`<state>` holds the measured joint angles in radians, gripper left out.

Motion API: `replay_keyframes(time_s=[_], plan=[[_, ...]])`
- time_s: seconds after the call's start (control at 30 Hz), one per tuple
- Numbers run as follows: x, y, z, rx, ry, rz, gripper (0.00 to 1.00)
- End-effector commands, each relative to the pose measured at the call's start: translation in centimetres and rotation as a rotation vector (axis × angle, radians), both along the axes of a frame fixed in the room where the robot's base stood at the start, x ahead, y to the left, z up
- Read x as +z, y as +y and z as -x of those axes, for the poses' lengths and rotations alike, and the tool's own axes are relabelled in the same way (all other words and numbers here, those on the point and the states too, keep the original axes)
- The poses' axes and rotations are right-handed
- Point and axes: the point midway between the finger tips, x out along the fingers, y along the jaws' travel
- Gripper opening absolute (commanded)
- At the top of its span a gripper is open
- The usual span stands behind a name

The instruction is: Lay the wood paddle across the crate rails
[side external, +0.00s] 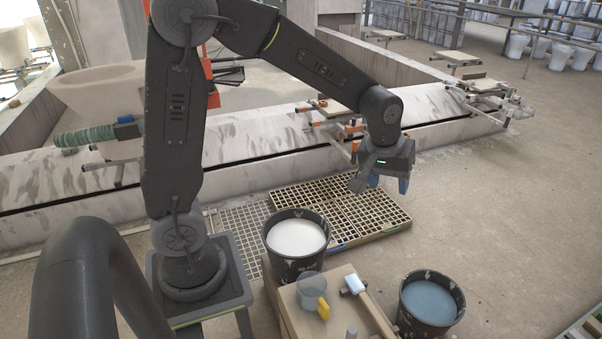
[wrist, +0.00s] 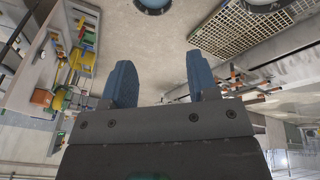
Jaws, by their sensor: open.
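My gripper (side external: 389,183) hangs above the floor beyond the buckets, right of the grid panels, with its blue fingers pointing down. In the wrist view my gripper (wrist: 161,78) has its two blue fingers apart with nothing between them. I cannot pick out the wood paddle for certain. A tool with a pale wooden handle (side external: 378,316) and a white-and-blue head lies on a wooden stand (side external: 289,312) at the front. No crate is clear; a slatted rack (side external: 590,328) is cut off at the lower right corner.
A bucket of white liquid (side external: 297,238) and a bucket of blue liquid (side external: 430,300) flank the stand. A clear jug with a yellow handle (side external: 314,292) stands on it. Grid panels (side external: 345,212) lie on the floor before a long concrete trough (side external: 250,140).

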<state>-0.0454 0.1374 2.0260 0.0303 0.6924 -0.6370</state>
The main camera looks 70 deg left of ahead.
Motion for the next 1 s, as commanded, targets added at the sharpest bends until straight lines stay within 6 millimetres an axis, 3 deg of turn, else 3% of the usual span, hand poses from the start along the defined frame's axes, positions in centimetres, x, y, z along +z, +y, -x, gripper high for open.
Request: replay_keyframes(time_s=[0.03, 0.2, 0.33, 0.5, 0.7, 1.0], plan=[[2.0, -0.3, 1.8, -0.054, -0.025, -0.015, 0.54], [6.1, -1.1, 7.9, -0.246, -0.082, -0.075, 0.54], [7.7, -1.6, 12.6, -0.386, -0.125, -0.125, 0.54], [8.3, -2.0, 17.4, -0.533, -0.167, -0.182, 0.54], [8.1, -2.2, 19.7, -0.615, -0.188, -0.217, 0.54], [8.1, -2.2, 19.9, -0.624, -0.188, -0.221, 0.54]])
